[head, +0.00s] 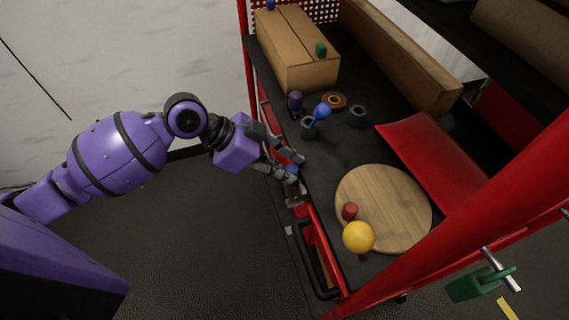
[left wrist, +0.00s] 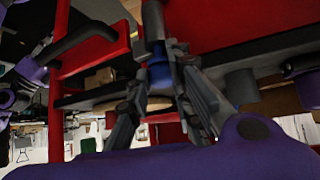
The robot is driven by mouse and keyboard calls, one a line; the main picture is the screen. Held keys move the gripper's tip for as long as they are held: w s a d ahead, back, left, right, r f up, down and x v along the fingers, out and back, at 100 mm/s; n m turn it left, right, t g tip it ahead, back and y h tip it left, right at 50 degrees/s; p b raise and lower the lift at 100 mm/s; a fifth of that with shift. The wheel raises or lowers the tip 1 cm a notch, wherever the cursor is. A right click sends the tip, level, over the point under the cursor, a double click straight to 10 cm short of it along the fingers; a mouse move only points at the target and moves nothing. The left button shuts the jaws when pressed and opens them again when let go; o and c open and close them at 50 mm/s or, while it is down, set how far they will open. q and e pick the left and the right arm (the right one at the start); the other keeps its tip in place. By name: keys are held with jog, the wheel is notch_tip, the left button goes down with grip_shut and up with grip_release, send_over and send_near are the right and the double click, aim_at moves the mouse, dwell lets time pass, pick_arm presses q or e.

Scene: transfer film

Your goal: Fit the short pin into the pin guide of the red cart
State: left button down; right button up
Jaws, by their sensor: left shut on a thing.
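My left gripper (head: 293,172) reaches in from the left to the near edge of the red cart (head: 318,235). Its fingers are shut on a small blue-ended piece, taken as the short pin (head: 291,170). In the left wrist view the blue part (left wrist: 159,73) sits between the fingertips (left wrist: 165,72). A grey metal piece (head: 297,199), perhaps the pin guide, is at the cart's edge just below the fingers. I cannot tell whether the pin is inside it or only close to it. My right gripper is not in view.
The black shelf holds a round wooden board (head: 400,205), a yellow ball (head: 358,237), a blue ball (head: 321,111), small dark cylinders and a cardboard box (head: 295,55). A black handle (head: 318,262) is on the near side.

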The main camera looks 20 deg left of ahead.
pick_arm(q)
jog(key=shift+f, duration=0.35)
jog(key=c, duration=1.5)
grip_release()
jog(key=v, duration=1.2)
jog(key=shift+r, duration=0.1)
